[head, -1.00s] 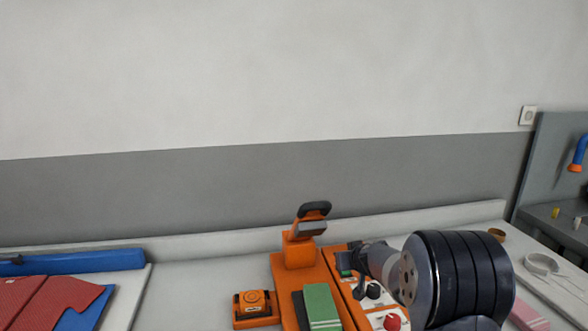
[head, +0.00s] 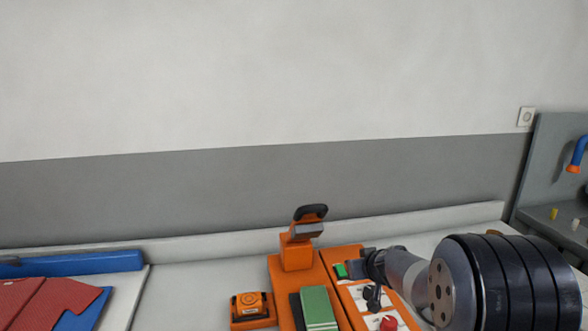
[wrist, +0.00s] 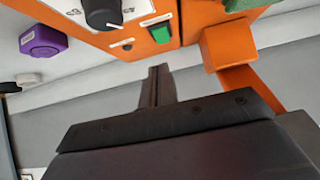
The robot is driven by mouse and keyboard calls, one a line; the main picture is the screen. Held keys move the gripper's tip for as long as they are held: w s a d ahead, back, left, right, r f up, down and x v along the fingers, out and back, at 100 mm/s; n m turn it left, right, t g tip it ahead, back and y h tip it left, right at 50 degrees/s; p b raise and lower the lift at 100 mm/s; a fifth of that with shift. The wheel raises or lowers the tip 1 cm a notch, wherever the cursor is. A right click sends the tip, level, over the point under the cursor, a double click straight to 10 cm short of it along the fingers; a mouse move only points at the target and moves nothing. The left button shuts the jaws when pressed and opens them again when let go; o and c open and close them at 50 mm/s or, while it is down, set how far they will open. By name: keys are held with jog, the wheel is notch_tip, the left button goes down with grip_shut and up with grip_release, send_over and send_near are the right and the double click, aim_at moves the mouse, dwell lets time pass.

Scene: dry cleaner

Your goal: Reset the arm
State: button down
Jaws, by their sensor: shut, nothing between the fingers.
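My gripper (wrist: 157,86) is in the wrist view with its two dark fingers together and nothing between them. In the head view my arm reaches in from the lower right, and the gripper's small dark end (head: 372,268) is over the orange control panel, partly hidden by the wrist. The panel carries a green button (head: 341,271), a black knob (head: 373,298) and a red button (head: 389,323). The wrist view shows the green button (wrist: 160,33) and a black knob (wrist: 103,12) beyond the fingertips, apart from them.
An orange press (head: 296,255) with a black-handled lever stands left of the panel, with a green pad (head: 318,308) before it. A small orange device (head: 251,308), folded red cloth (head: 50,300) and a blue bar (head: 75,263) lie farther left. A purple object (wrist: 41,41) shows in the wrist view.

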jog(key=x, duration=0.6)
jog(key=shift+w+a, duration=0.1)
jog(key=shift+w+a+r+t, duration=0.2)
jog(key=shift+w+r+t, duration=0.1)
jog(key=shift+w+r, duration=1)
jog(key=shift+r, duration=0.1)
jog(key=shift+s+r, duration=0.3)
jog(key=shift+s, duration=0.25)
jog(key=shift+s, duration=0.1)
